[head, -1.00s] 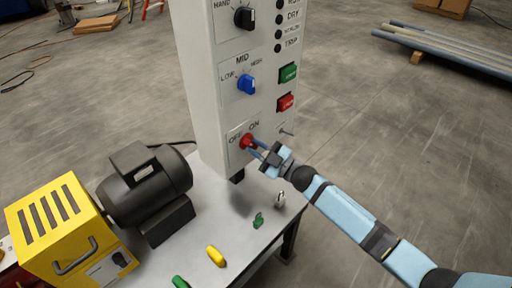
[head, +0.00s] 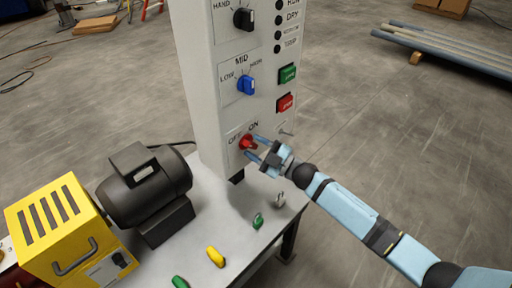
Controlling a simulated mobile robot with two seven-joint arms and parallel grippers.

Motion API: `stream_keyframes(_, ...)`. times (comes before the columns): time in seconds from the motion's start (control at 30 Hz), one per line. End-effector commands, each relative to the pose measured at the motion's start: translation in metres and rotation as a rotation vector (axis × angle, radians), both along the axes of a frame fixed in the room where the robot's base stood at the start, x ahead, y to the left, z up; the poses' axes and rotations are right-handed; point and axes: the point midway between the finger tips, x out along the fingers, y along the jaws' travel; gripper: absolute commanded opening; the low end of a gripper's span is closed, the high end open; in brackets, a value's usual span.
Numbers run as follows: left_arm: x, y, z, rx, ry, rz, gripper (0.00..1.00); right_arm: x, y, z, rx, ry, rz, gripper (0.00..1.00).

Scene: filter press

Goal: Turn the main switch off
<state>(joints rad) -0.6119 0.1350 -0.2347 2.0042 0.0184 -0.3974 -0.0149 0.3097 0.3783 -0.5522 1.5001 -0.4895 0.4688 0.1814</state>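The red main switch knob (head: 247,142) sits low on the front of the grey control box, under the labels OFF at its left and ON at its upper right. Which label it points to is hard to tell. My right gripper (head: 258,148) is just to the right of the knob, with its two fingers spread apart, one higher and one lower. The fingertips are beside the knob; whether they touch it is unclear. My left gripper is out of view.
The control box (head: 206,110) also carries a blue knob (head: 246,85), a black knob (head: 243,19), a green button (head: 287,74) and a red button (head: 285,103). A black motor (head: 145,188) and yellow housing (head: 62,232) stand left on the table. Small coloured pieces lie in front.

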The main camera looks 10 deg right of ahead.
Motion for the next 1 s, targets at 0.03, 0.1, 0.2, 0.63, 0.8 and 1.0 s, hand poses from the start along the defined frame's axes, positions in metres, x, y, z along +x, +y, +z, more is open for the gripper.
stream_keyframes(0.03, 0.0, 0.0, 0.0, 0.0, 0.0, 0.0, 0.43, 0.0, 0.0, -0.001, 0.001, 0.001, 0.0, 0.45)
stream_keyframes(0.1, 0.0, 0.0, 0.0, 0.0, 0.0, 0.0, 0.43, 0.0, 0.0, -0.001, 0.001, 0.001, 0.0, 0.45)
stream_keyframes(0.2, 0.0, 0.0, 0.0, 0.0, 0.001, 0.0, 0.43, -0.001, 0.0, -0.001, 0.0, 0.002, 0.0, 0.45)
stream_keyframes(0.63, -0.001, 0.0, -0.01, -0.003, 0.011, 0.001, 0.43, -0.043, -0.051, -0.022, -0.002, 0.004, 0.0, 0.45)
stream_keyframes(0.8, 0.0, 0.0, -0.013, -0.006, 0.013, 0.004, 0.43, -0.065, -0.077, -0.031, -0.002, 0.003, 0.001, 0.45)
stream_keyframes(1.0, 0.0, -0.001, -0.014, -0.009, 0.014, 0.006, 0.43, -0.081, -0.097, -0.037, 0.0, 0.003, 0.001, 0.45)
